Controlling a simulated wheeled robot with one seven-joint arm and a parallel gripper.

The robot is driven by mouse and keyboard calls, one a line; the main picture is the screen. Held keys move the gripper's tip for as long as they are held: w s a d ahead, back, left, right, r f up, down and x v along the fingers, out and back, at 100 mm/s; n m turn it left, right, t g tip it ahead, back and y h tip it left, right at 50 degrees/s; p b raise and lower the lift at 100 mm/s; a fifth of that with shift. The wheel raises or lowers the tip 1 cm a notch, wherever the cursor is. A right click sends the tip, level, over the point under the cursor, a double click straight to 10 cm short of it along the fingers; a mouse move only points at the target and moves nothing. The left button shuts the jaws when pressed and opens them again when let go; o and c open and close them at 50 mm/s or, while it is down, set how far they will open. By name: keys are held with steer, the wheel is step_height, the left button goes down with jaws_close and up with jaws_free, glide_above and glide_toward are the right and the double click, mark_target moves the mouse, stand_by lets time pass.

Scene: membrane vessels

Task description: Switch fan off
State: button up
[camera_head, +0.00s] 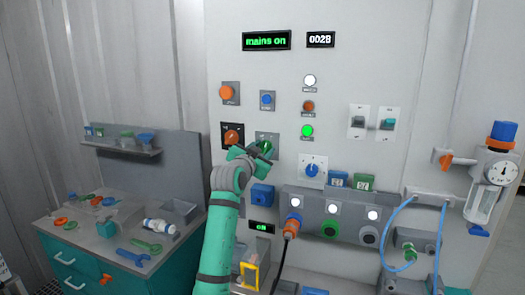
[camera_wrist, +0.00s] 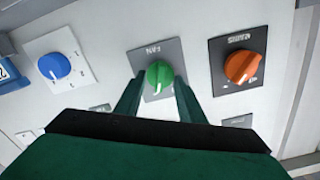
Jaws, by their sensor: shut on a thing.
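The green fan knob (camera_wrist: 159,74) sits on a grey plate marked FAN (camera_wrist: 140,56) in the middle of the wrist view. My gripper (camera_wrist: 158,88) has one finger on each side of the knob and is shut on it. The knob's grip ridge looks roughly upright in that view. In the head view my gripper (camera_head: 258,151) is at the panel, and the green knob (camera_head: 267,146) shows partly behind it. The fan plate (camera_head: 267,136) lies right of the orange knob's black plate.
An orange rotary knob (camera_wrist: 241,67) and a blue knob (camera_wrist: 54,66) flank the fan knob. Above are a "mains on" display (camera_head: 267,41), buttons and a lit green lamp (camera_head: 307,131). A socket ledge (camera_head: 345,203) juts out below. A cluttered workbench (camera_head: 100,262) stands left.

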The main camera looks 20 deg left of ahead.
steer(key=n, duration=0.5)
steer(key=shift+r, duration=0.4)
steer(key=shift+n, duration=0.9)
steer(key=shift+a+n, duration=0.35)
steer(key=shift+n, duration=0.45)
steer(key=shift+f+n, duration=0.1)
steer(key=shift+n, duration=1)
steer(key=shift+d+f, duration=0.1)
steer(key=o, duration=1)
steer(key=shift+s, duration=0.1)
